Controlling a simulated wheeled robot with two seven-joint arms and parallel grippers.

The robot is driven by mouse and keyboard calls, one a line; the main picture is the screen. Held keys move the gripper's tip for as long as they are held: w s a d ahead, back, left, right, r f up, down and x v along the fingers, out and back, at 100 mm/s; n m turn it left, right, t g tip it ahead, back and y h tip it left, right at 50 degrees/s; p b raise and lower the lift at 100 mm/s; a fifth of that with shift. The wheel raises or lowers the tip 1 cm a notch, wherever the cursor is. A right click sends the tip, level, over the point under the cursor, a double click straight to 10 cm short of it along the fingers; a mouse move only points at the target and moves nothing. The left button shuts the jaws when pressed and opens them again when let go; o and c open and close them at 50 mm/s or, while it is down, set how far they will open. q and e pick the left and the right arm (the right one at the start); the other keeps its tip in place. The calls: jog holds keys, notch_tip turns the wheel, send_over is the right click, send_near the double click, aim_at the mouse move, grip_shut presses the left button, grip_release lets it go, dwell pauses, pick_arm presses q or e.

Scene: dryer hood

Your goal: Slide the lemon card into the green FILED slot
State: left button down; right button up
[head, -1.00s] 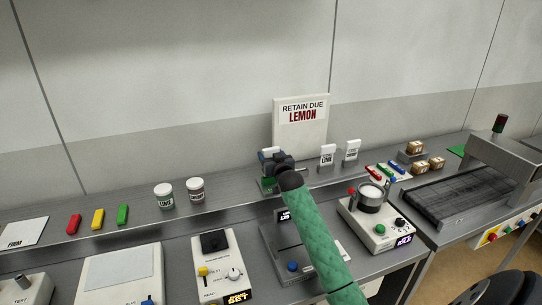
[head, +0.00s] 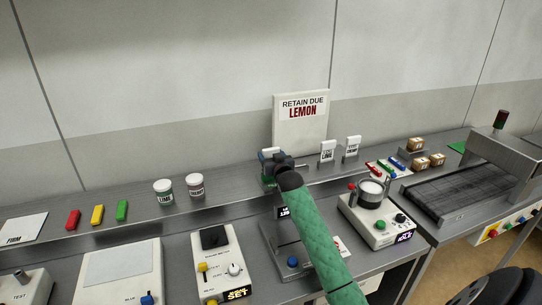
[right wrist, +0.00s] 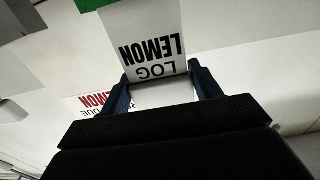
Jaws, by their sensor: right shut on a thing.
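The lemon card (right wrist: 152,30) is white with "LOG LEMON" in black, upside down in the right wrist view. My right gripper (right wrist: 158,78) is shut on it, one finger at each side edge. In the head view my right gripper (head: 275,167) is at the back shelf, left of the RETAIN DUE LEMON sign, with the card's top (head: 270,151) showing above it. A green piece (right wrist: 93,4), likely the slot, meets the card's far end in the wrist view. Its opening is hidden, so I cannot tell how deep the card sits. My left gripper is out of view.
The sign (head: 301,128) stands behind the gripper. Two white cards (head: 327,151) stand in holders to its right. Two jars (head: 195,186) and coloured blocks (head: 97,214) sit on the shelf to the left. Devices, including a round-topped one (head: 371,194), stand in front.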

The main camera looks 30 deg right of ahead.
jog(key=shift+f, duration=0.75)
jog(key=o, duration=1)
jog(key=shift+o, duration=0.2)
jog(key=shift+s+f+b, duration=0.25)
jog(key=shift+s+b, duration=0.15)
jog(key=shift+b, duration=0.25)
jog(key=b+v, duration=0.2)
jog(key=v, duration=0.3)
jog(key=shift+r, duration=0.1)
pick_arm(q)
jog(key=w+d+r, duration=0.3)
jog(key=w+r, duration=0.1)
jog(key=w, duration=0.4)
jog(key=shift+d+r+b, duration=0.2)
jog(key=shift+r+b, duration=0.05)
jog(key=shift+b, duration=0.1)
pick_arm(e)
jog(key=shift+v, duration=1)
